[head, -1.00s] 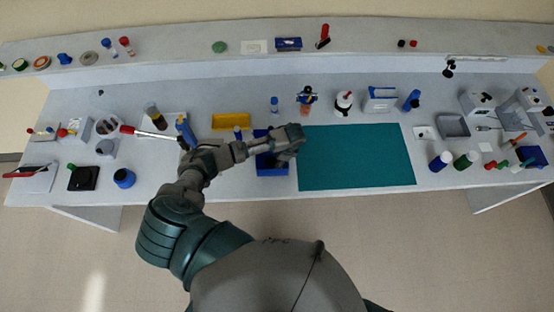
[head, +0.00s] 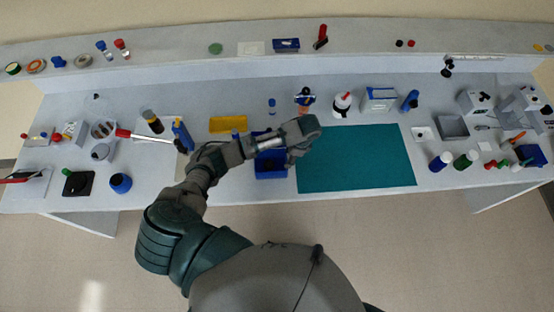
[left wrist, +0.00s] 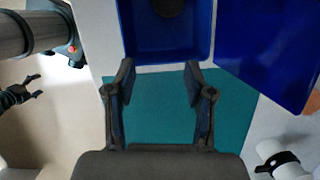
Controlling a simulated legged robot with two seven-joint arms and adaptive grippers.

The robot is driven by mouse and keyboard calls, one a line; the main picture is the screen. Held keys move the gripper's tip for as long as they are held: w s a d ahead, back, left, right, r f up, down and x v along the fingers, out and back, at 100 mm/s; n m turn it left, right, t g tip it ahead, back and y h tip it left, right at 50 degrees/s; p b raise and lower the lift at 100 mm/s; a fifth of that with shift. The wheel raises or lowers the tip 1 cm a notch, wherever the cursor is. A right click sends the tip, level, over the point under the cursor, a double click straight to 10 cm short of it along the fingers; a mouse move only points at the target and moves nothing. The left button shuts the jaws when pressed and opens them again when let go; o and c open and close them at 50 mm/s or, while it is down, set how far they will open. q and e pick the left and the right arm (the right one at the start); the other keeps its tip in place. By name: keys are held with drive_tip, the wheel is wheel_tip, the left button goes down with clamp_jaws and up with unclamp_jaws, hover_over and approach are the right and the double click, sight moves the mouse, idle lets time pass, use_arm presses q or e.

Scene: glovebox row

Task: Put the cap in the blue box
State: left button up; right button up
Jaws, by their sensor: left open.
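The blue box (head: 271,172) stands at the left edge of the teal mat, partly covered by my left arm. In the left wrist view the open blue box (left wrist: 140,45) is at the top, with a dark round thing in it (left wrist: 172,7), cut by the frame edge; I cannot tell if it is the cap. My left gripper (head: 303,150) is just right of the box, over the mat. Its fingers (left wrist: 158,72) are apart, with nothing between them. My right gripper (left wrist: 38,86) seems to show at the left wrist view's left edge, fingers apart.
A blue panel (left wrist: 270,50), likely the box's lid, lies beside the box. The teal mat (head: 360,160) is clear. A yellow tray (head: 229,124), a white bottle (head: 341,105) and several small items stand behind.

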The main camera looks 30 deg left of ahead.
use_arm(q)
drive_tip(key=w+d+b, duration=0.1)
drive_tip(key=w+d, duration=0.2)
drive_tip(key=d, duration=0.4)
drive_tip(key=shift+w+b, duration=0.3)
drive_tip(key=shift+b, duration=0.1)
drive_tip(key=shift+d+f, duration=0.1)
